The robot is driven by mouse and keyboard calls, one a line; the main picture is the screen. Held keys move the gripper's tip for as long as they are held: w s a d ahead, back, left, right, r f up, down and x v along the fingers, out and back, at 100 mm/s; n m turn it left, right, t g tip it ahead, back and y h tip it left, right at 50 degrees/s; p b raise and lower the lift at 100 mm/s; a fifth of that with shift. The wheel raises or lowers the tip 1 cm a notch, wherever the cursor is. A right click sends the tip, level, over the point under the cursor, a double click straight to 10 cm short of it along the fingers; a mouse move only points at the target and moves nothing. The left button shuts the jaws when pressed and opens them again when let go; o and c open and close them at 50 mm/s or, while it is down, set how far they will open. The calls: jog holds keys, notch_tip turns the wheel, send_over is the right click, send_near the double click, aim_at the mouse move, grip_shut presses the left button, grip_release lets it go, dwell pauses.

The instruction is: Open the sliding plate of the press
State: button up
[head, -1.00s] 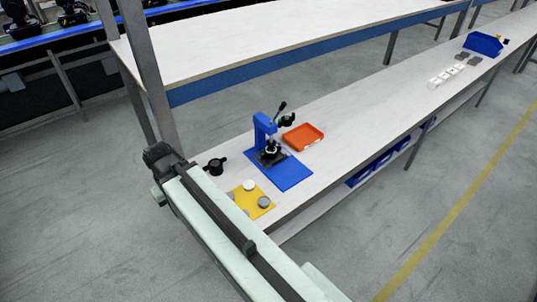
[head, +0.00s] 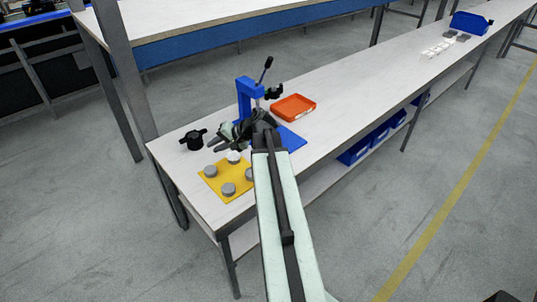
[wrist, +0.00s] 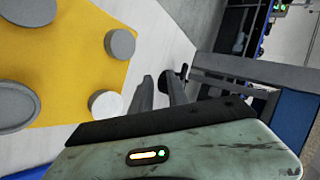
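The blue press (head: 245,97) stands on the bench with its dark lever (head: 266,68) tilted up. Its blue base (head: 291,138) shows to the right of my arm. The sliding plate cannot be made out, as my wrist and arm cover the lower front of the press. My gripper (head: 215,145) is in front of the press, pointing left, above the bench near the yellow mat. In the wrist view its two fingers (wrist: 160,92) are apart with nothing between them.
The yellow mat (head: 211,185) carries a white puck (head: 234,156) and several grey pucks (head: 228,189). A black handled part (head: 193,140) stands left of the gripper. An orange tray (head: 293,107) lies right of the press.

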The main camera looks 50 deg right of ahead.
jog(key=s+d+f+m+t+b, duration=0.1)
jog(key=d+b, duration=0.1)
jog(key=d, duration=0.3)
jog(key=s+d+f+m+t+h+b, duration=0.1)
jog(key=d+f+m+b, duration=0.1)
jog(key=d, duration=0.3)
jog(key=s+d+f+m+t+h+b, duration=0.1)
jog(key=d+f+b, duration=0.1)
jog(key=d, duration=0.3)
jog(key=shift+s+d+f+m+t+b, duration=0.2)
jog(key=shift+s+d+m+t+b, duration=0.1)
jog(key=shift+m+t+b, duration=0.1)
jog(key=s+d+m+h+b, duration=0.1)
jog(key=s+d, duration=0.1)
jog(key=d, duration=0.1)
jog(key=s+d+m+t+h+b, duration=0.1)
jog(key=d, duration=0.3)
jog(key=s+d+m+t+h+b, duration=0.1)
jog(key=s+d, duration=0.1)
jog(key=d, duration=0.2)
jog(key=shift+s+r+m+b, duration=0.3)
jog(key=shift+r+b, duration=0.1)
jog(key=shift+r, duration=0.1)
jog(key=b+x, duration=0.1)
jog(key=x, duration=0.7)
jog(key=shift+r, duration=0.1)
grip_shut()
jog(key=shift+a, duration=0.1)
